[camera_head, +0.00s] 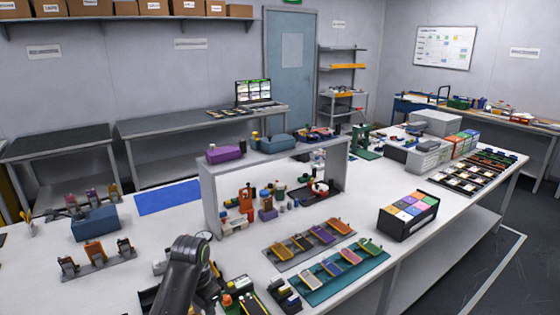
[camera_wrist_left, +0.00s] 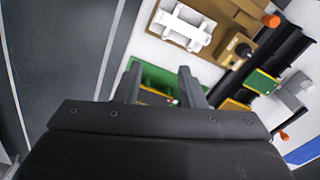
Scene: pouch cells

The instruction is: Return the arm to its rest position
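My left gripper (camera_wrist_left: 158,78) shows in the left wrist view with its two dark fingers spread apart. A green tray or board (camera_wrist_left: 150,75) with a yellow edge lies beyond and between the fingers. I see no sign that the fingers touch it. In the head view a dark link of my arm rises at the bottom, left of centre, over the white table (camera_head: 165,235); its gripper cannot be made out there. My right gripper is in neither view.
A grey shelf rack (camera_head: 208,190) stands mid-table. A teal mat (camera_head: 318,293) with pouch cells and a black box (camera_head: 408,218) with coloured tops lie to the right. A blue mat (camera_head: 168,198) lies behind. A white fixture (camera_wrist_left: 185,25) on a brown block shows in the wrist view.

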